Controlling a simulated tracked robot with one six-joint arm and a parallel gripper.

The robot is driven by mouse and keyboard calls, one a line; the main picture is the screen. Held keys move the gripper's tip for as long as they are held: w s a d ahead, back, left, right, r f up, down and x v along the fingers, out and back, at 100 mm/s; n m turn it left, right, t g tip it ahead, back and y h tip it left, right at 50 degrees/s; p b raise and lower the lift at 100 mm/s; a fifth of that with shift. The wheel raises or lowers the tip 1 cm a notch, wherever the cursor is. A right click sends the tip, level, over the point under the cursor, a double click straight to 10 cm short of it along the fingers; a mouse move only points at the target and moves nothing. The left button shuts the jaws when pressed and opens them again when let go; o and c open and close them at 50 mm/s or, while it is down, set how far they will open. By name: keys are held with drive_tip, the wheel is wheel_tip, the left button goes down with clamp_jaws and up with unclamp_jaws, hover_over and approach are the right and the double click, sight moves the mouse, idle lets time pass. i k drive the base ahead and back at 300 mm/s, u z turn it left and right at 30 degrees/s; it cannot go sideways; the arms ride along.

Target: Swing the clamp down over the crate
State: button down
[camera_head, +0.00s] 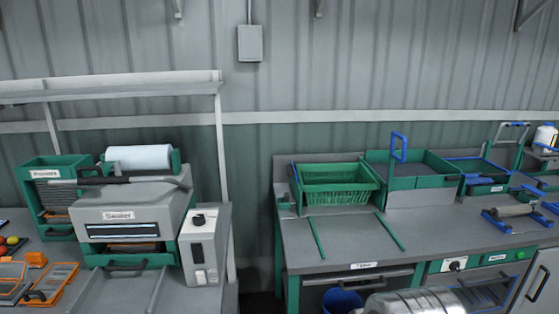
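A green slatted crate (345,198) sits on the grey bench, right of centre, against a low back panel. It looks empty. A thin blue bar (295,176) stands along its left side. A blue upright loop (399,147) rises behind and to the right of the crate, at a green-rimmed bin. Either of these blue parts may be the clamp; I cannot tell which. Nothing blue visibly lies across the crate's top. My gripper is not in view.
Two green guide strips (317,238) lie on the clear bench top before the crate. A sealer (130,215) stands at left, beyond a gap. A blue bucket (342,301) sits below the bench. Blue-handled tools (515,215) lie at right.

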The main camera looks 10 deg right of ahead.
sight(291, 170)
drive_tip(key=i, duration=1.2)
drive_tip(key=z, duration=0.05)
